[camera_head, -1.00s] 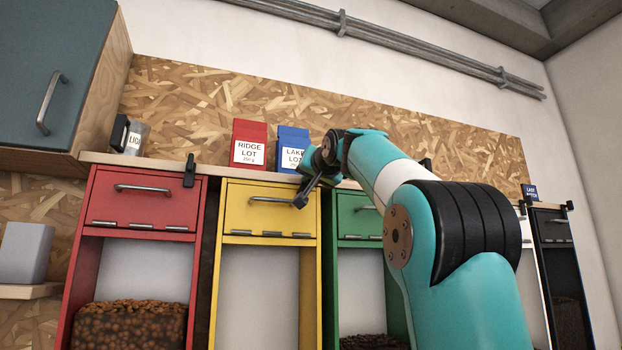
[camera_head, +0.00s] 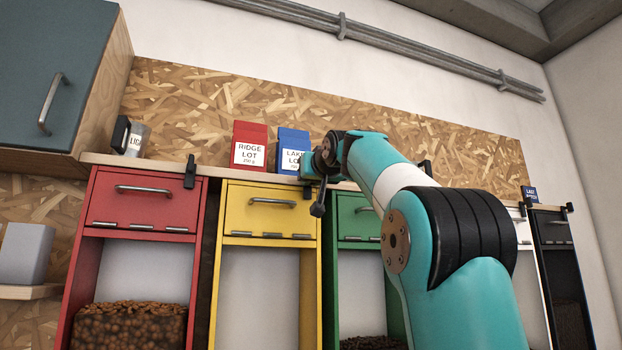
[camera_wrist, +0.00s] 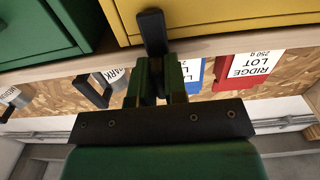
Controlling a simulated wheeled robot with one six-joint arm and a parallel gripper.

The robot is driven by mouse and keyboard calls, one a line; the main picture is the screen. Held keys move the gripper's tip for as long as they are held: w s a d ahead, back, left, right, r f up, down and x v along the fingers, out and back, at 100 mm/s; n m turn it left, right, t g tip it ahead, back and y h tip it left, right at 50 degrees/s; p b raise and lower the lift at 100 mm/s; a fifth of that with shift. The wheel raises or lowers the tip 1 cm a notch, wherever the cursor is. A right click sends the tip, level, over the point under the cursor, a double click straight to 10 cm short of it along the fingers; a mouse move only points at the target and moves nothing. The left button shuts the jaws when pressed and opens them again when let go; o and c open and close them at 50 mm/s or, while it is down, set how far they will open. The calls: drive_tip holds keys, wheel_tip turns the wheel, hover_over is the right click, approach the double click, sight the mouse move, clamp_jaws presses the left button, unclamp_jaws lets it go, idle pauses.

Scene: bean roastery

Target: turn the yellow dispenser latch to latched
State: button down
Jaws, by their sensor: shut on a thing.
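The yellow dispenser (camera_head: 235,212) stands in the middle left of the head view, with a closed hinged front and a bar handle. Its black latch (camera_head: 317,208) is at its upper right corner and points nearly straight down. In the wrist view the latch (camera_wrist: 151,28) sticks out past the fingertips, against the yellow front (camera_wrist: 215,14). My gripper (camera_wrist: 157,80) is shut on the latch, with a green finger on each side of it. In the head view my wrist partly hides the gripper and the latch's upper part.
The red dispenser (camera_head: 140,207) is left, with an upright black latch (camera_head: 190,171). The green dispenser (camera_head: 352,222) is right, partly behind my arm. Red (camera_head: 249,146) and blue (camera_head: 292,150) bean bags stand on the shelf close to my wrist. A wall cabinet (camera_head: 50,70) is upper left.

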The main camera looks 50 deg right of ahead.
drive_tip(key=shift+f, duration=0.1)
drive_tip(key=c, duration=1.2)
unclamp_jaws()
drive_tip(key=shift+o, duration=0.2)
drive_tip(key=b+v, duration=0.2)
drive_tip(key=v, duration=1.5)
drive_tip(key=shift+s, duration=0.2)
